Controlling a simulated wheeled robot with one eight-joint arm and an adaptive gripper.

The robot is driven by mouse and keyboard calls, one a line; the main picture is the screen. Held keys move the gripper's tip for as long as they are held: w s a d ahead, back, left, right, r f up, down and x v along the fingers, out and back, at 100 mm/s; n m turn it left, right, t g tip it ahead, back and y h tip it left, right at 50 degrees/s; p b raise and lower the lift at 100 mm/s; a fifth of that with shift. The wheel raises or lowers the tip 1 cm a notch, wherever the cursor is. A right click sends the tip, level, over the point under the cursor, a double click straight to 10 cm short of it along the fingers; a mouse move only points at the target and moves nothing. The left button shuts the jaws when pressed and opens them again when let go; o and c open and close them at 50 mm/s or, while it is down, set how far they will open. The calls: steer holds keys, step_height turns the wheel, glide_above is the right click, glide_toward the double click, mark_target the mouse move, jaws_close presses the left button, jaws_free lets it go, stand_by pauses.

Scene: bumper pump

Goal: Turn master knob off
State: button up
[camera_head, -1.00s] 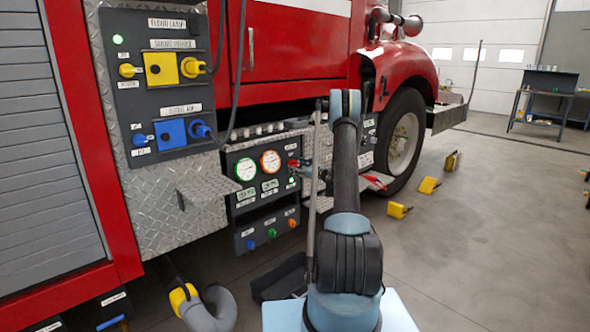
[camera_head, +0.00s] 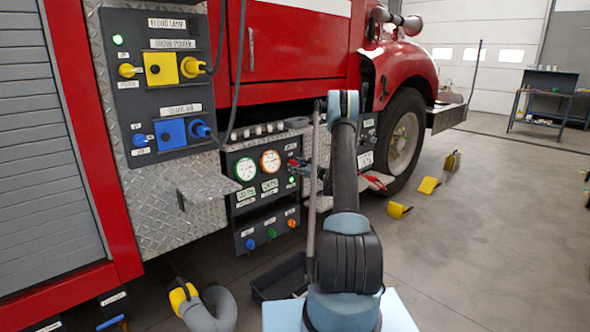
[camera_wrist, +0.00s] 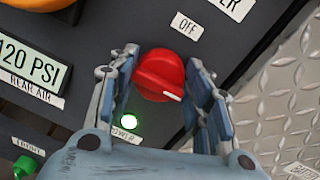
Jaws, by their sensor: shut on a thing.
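The red master knob (camera_wrist: 158,76) sits on the dark pump panel in the wrist view. A white pointer line on its edge points to the lower right, away from the OFF label (camera_wrist: 187,26) above. My gripper (camera_wrist: 164,64) is shut on the knob, with one blue-grey finger on each side. A green light (camera_wrist: 129,121) glows below the knob, by a POWER label (camera_wrist: 124,136). In the head view my gripper (camera_head: 300,170) is at the right side of the gauge panel (camera_head: 235,215) and largely covers the knob.
Two round gauges (camera_head: 246,169) are left of my gripper. A 120 PSI display (camera_wrist: 28,63) shows in the wrist view. Diamond plate (camera_wrist: 285,95) lies right of the panel. A dark tray (camera_head: 280,278) and upright pole (camera_head: 312,190) stand near my arm.

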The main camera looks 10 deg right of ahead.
steer(key=n, duration=0.4)
steer(key=shift+s+a+n, duration=0.1)
steer(key=shift+a+n, duration=0.05)
steer(key=shift+n, duration=0.25)
steer(key=n, duration=0.4)
steer(key=shift+a+h, duration=0.1)
steer(key=shift+h, duration=0.3)
steer(key=n, duration=0.4)
steer(key=shift+s+a+f, duration=0.1)
steer(key=shift+s, duration=0.05)
steer(key=shift+f+n+h, duration=0.1)
steer(key=shift+n+h, duration=0.4)
steer(key=shift+n, duration=1.5)
steer(key=o, duration=0.9)
steer(key=shift+o, duration=0.7)
